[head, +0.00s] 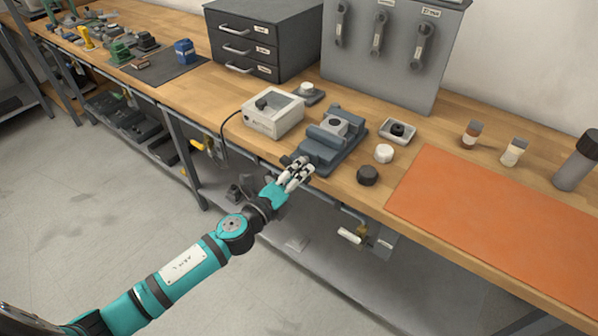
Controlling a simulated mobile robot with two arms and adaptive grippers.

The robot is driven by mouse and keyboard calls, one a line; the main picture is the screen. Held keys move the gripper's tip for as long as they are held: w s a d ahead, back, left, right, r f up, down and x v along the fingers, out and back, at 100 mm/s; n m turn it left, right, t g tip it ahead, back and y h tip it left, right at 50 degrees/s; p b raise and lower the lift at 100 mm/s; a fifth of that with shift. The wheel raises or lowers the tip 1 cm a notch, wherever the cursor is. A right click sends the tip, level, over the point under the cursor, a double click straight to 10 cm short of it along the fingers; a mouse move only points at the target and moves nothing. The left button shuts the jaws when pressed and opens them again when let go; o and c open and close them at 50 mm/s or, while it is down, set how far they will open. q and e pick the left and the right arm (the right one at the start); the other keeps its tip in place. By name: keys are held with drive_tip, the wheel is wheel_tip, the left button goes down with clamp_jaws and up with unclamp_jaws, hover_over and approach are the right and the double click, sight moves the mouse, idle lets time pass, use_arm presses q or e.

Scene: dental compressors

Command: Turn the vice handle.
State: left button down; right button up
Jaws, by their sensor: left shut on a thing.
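The vice (332,140) is a blue-grey block with jaws, standing near the front edge of the wooden workbench. A grey round-topped part sits between its jaws. My left gripper (297,171) is at the vice's front end, at the bench edge, with its fingers closed there. The vice handle is hidden by the fingers, so I cannot make out its angle. My right gripper is not in view.
A beige box (273,115) with a cable stands left of the vice. A black cap (368,175), a white cap (383,153) and a small tray (397,132) lie to its right. An orange mat (500,210) covers the right bench. Pipes and a valve run below the edge.

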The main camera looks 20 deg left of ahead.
use_arm(q)
drive_tip(key=shift+f, duration=0.15)
idle(0.3)
drive_tip(key=c, duration=1.2)
unclamp_jaws()
drive_tip(key=v, duration=1.2)
